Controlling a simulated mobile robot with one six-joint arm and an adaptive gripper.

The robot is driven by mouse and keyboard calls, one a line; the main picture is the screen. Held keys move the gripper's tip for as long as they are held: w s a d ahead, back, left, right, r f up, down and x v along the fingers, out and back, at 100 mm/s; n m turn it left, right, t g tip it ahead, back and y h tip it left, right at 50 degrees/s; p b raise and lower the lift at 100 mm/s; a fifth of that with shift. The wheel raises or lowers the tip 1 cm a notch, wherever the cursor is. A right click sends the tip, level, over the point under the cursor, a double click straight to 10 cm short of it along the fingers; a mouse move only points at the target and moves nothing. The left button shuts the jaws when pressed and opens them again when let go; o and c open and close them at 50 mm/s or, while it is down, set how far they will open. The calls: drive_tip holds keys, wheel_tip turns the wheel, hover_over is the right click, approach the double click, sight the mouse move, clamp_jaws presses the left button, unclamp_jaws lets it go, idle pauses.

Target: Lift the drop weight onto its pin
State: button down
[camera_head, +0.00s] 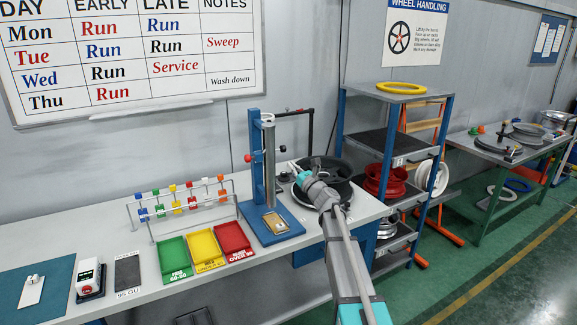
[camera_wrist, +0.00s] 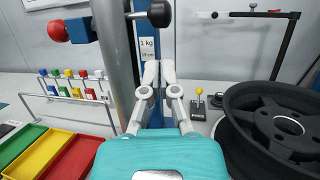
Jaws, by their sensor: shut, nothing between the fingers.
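The drop tester stands on the bench with a blue column (camera_head: 255,150) and a tall grey metal cylinder (camera_head: 269,165) in front of it. In the wrist view the cylinder (camera_wrist: 118,60) rises just left of my fingers. A red knob (camera_wrist: 51,32) and a black knob (camera_wrist: 160,13) sit on either side near the top. I cannot tell which part is the drop weight or its pin. My gripper (camera_wrist: 156,70) is shut and empty, just right of the cylinder and below the black knob. It also shows in the head view (camera_head: 295,168). A label (camera_wrist: 149,48) shows behind the fingertips.
A black wheel (camera_head: 325,178) lies right of the tester, close to my arm; it fills the right of the wrist view (camera_wrist: 275,125). Green (camera_head: 174,258), yellow (camera_head: 206,248) and red (camera_head: 234,240) trays and a rack of coloured samples stand left. A shelf (camera_head: 400,92) is right.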

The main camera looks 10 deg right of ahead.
drive_tip(key=b+v, duration=0.2)
drive_tip(key=v, duration=0.6)
drive_tip(key=shift+s, duration=0.25)
drive_tip(key=s+a+f+n+g, duration=1.3)
drive_tip(key=s+n, duration=0.3)
drive_tip(key=n, duration=0.3)
drive_tip(key=s+d+f+n+g+h, duration=0.3)
drive_tip(key=s+d+f+n+h, duration=0.1)
drive_tip(key=s, duration=0.5)
drive_tip(key=s+d+f+n+g+h+p, duration=0.1)
drive_tip(key=s+d+f+n+h, duration=0.3)
drive_tip(key=s, duration=0.5)
drive_tip(key=f+n+g+h, duration=0.1)
drive_tip(key=f+n+h, duration=0.1)
drive_tip(key=n, duration=0.1)
drive_tip(key=shift+g, duration=0.4)
